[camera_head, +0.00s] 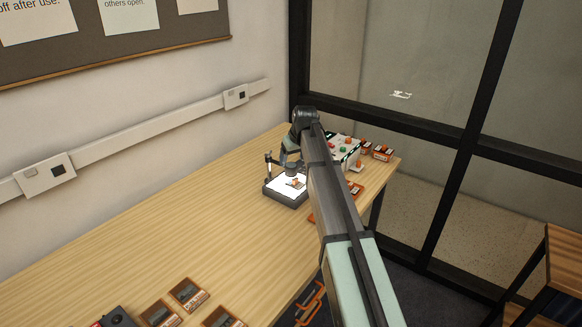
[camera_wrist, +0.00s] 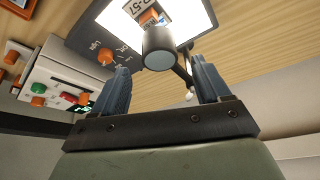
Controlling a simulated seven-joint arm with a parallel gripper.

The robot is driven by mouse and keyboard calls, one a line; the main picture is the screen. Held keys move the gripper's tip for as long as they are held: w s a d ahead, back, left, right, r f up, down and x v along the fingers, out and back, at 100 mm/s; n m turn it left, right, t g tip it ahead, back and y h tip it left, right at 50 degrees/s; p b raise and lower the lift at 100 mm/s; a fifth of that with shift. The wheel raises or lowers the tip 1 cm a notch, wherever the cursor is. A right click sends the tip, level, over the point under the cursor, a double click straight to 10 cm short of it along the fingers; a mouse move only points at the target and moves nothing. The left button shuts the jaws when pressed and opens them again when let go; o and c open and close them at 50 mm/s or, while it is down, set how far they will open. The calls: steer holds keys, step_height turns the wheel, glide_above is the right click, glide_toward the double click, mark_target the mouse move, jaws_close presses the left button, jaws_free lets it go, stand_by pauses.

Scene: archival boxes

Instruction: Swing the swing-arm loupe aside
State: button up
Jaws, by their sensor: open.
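The swing-arm loupe shows in the wrist view as a dark cylinder (camera_wrist: 158,48) with a grey lens face, on a thin arm that runs to the right. It hangs over a lit white pad with a dark frame (camera_wrist: 95,42). An orange-marked item lies on the lit surface under the loupe. My gripper (camera_wrist: 160,66) is open, with one blue-grey finger on each side of the loupe head in the picture. I cannot tell whether either finger touches it. In the head view the light pad (camera_head: 280,198) stands on the table, and my arm partly hides the loupe (camera_head: 291,169).
A white control box (camera_head: 346,150) with coloured buttons stands beyond my arm, near small orange-marked boxes (camera_head: 382,153). More small boxes (camera_head: 187,293) lie at the table's near edge. The left middle of the wooden table (camera_head: 170,220) is clear. A wall and dark-framed glass bound it.

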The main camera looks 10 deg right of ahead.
mark_target(291, 166)
steer(key=shift+x, duration=2.6)
steer(key=shift+c, duration=0.3)
jaws_close()
